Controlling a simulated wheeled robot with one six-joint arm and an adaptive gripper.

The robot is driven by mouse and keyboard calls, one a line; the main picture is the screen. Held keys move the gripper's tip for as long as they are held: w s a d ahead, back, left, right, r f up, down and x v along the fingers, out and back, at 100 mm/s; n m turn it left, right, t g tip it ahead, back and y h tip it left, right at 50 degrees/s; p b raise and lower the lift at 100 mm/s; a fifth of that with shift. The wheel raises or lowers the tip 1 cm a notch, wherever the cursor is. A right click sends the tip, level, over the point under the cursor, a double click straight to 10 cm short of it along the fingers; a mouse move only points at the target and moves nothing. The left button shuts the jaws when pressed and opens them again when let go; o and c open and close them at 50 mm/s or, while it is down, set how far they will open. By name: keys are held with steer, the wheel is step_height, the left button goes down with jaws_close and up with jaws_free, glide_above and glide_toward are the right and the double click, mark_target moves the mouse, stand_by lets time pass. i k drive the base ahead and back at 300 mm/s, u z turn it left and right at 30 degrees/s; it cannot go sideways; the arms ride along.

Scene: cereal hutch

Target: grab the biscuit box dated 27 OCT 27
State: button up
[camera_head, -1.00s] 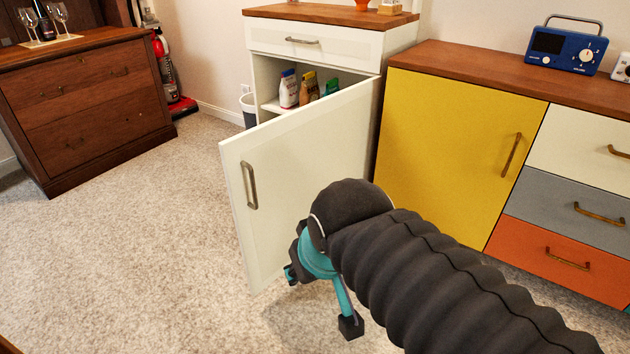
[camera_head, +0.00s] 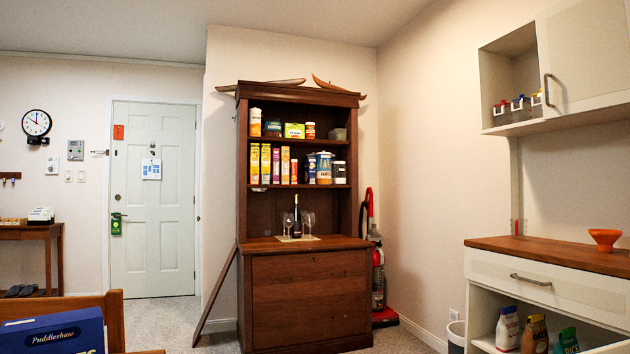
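A dark wooden hutch (camera_head: 305,300) stands against the far wall. Its middle shelf holds a row of upright slim boxes, yellow (camera_head: 265,164), orange and pink-toned, beside canisters and jars (camera_head: 323,168). Its upper shelf holds a yellow-green box (camera_head: 294,130) and several small tubs and cans. No date is readable on any box, so I cannot tell which one is dated 27 OCT 27 or which are biscuits. A blue box marked "Puddleshaw" (camera_head: 55,333) is close at the lower left, partly cut off. My gripper is not in view now.
A bottle (camera_head: 297,217) and glasses stand on the hutch counter. A red vacuum cleaner (camera_head: 378,280) is right of the hutch. A white cabinet (camera_head: 490,268) with packets inside (camera_head: 507,328) is at the right. A wooden chair (camera_head: 115,318) is at the lower left.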

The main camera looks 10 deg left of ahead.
mark_target(309, 164)
steer(key=u, duration=1)
steer(key=i, duration=5)
steer(key=u, duration=2)
steer(key=k, duration=1.9)
steer(key=z, duration=0.4)
